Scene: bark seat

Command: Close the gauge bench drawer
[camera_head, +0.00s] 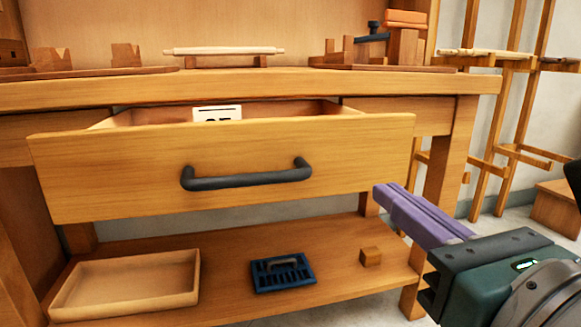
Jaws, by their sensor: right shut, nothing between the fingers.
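The wooden drawer (120,174) of the bench (280,84) stands pulled out, with its front well ahead of the bench frame. A dark curved handle (246,178) is fixed across its front. A white card with dark print (217,113) shows inside the drawer; the rest of the inside is mostly hidden by the front. My right gripper (384,194) has its purple fingers together, with nothing between them. The fingertips are near the lower right corner of the drawer front; I cannot tell whether they touch it. My left gripper is not in view.
Below the drawer, a shelf (225,248) holds a shallow wooden tray (125,262), a blue rack (282,273) and a small wooden block (370,256). Wooden racks (500,110) stand at the right.

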